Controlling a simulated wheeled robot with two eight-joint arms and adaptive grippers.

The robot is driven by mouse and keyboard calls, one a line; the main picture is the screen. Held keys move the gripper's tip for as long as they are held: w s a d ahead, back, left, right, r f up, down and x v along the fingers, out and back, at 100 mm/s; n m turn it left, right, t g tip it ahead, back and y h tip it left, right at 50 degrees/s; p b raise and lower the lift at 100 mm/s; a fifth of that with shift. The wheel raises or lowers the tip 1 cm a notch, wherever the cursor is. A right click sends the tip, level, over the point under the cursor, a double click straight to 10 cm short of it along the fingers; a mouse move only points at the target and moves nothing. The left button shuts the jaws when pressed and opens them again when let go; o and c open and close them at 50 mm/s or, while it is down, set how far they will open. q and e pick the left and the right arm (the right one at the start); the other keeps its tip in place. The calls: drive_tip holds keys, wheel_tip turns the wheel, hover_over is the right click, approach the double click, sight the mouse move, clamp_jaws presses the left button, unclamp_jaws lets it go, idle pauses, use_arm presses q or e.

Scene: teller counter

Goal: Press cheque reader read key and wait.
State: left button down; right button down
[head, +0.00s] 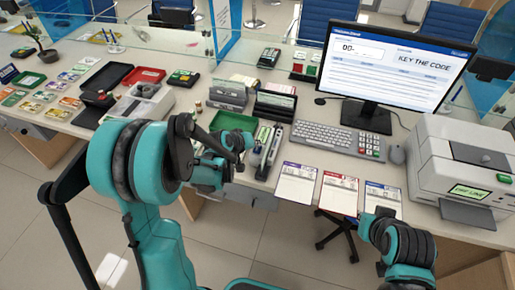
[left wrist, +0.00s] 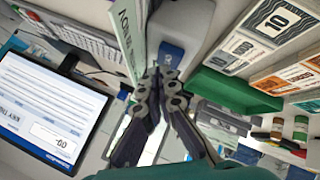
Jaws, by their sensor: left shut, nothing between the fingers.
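The cheque reader (head: 268,152) is a narrow grey device on the counter, just right of my left gripper (head: 238,143). In the left wrist view the reader (left wrist: 185,22) is at the top, with a pale green printed slip (left wrist: 130,35) standing along its side. A blue key-like patch (left wrist: 171,54) shows at the reader's near end. My left gripper (left wrist: 163,78) is shut and empty, its fingertips right by that patch; I cannot tell whether they touch it. My right arm is at the lower right of the head view; its finger state is unclear.
A monitor (head: 395,70) reads "KEY THE CODE". A keyboard (head: 335,138), several printed forms (head: 340,192) and a large printer (head: 465,165) are to the right. A green tray (head: 233,121) stands left of the reader, and it also shows in the left wrist view (left wrist: 232,90).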

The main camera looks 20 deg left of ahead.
sight(256, 149)
use_arm(q)
drive_tip(key=shift+f+b, duration=0.5)
idle(0.3)
drive_tip(key=shift+r, duration=0.1)
drive_tip(key=shift+r+p, duration=0.7)
drive_tip(key=shift+r, duration=0.1)
drive_tip(key=shift+r+p, duration=1.9)
drive_tip(key=shift+r, duration=0.7)
drive_tip(key=shift+f, duration=0.1)
